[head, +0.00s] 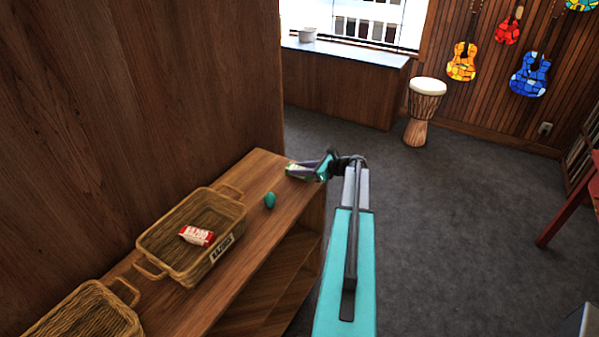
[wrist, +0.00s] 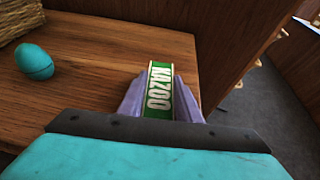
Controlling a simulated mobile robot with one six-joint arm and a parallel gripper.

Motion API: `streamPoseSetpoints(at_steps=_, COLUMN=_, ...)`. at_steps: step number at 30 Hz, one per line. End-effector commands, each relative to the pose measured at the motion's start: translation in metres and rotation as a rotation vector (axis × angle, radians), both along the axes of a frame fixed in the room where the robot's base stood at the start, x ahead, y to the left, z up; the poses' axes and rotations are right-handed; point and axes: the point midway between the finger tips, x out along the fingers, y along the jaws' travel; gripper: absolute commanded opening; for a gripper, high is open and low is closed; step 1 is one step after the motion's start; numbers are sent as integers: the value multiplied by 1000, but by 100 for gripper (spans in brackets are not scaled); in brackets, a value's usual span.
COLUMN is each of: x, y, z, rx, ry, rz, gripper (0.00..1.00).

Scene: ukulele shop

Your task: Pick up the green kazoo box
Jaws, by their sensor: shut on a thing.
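The green kazoo box (wrist: 159,91) is between the two purple-grey fingers of my gripper (wrist: 160,98) in the wrist view. Its label with the white word KAZOO faces the camera. My gripper is shut on it, near the end of the wooden shelf top (wrist: 110,45). In the head view my gripper (head: 303,171) is at the far end of the shelf, and only a little green of the box shows there. I cannot tell whether the box touches the shelf.
A teal egg-shaped thing (head: 269,200) lies on the shelf, left of my gripper. A wicker basket (head: 160,238) holds a red and white box (head: 196,236). Another basket (head: 85,310) is nearer. A drum (head: 424,112) stands on open carpet.

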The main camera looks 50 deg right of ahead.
Motion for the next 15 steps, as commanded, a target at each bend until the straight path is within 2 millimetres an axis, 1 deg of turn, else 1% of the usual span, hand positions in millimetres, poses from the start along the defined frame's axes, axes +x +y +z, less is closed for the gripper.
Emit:
streamPoseSetpoints(at_steps=8, x=0, y=0, z=6, rx=-1, ry=0, rz=0, gripper=9)
streamPoseSetpoints(at_steps=15, x=0, y=0, z=28, rx=-3, ry=-2, rz=0, gripper=9)
